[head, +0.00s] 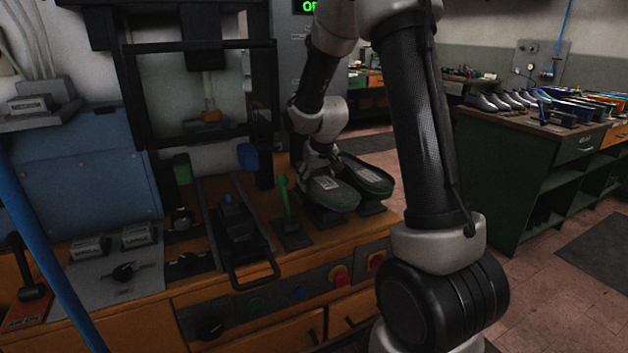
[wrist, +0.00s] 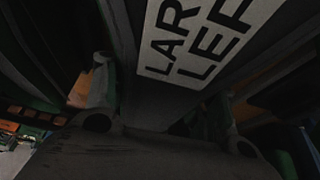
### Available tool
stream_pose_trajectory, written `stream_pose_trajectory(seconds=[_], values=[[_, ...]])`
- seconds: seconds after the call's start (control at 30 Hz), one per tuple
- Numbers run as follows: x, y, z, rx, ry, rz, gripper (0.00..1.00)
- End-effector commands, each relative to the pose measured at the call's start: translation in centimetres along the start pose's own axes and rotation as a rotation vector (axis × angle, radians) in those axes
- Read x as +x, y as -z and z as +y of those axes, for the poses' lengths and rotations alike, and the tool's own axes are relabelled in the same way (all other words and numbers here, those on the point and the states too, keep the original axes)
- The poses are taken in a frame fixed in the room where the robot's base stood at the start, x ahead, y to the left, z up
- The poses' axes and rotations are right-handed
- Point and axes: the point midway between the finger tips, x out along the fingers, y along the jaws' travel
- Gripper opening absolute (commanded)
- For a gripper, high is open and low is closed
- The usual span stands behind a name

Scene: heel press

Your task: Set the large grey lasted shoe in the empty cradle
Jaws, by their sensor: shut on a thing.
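A grey lasted shoe (head: 340,198) with a pale label is held sole up by my gripper (head: 318,162) at the right end of the orange bench. My gripper is shut on it from above. In the wrist view the shoe's label (wrist: 200,40) shows "LAR" and "LEF", partly cut off, between the fingers. A dark cradle (head: 322,217) shows just below the held shoe; I cannot tell whether they touch.
A green lever (head: 284,196) stands just left of the held shoe. A black handled fixture (head: 240,232) and the dark press frame (head: 195,90) are further left. Red and yellow buttons (head: 340,275) are on the bench front. A green bench (head: 530,165) with several shoes stands at right.

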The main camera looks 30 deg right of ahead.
Motion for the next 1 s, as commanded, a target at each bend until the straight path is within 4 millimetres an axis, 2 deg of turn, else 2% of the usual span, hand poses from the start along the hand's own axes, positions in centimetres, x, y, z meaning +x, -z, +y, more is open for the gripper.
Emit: stream_pose_trajectory(seconds=[1.0], values=[[1.0,-0.3,0.0,-0.001,0.0,0.002,0.22]])
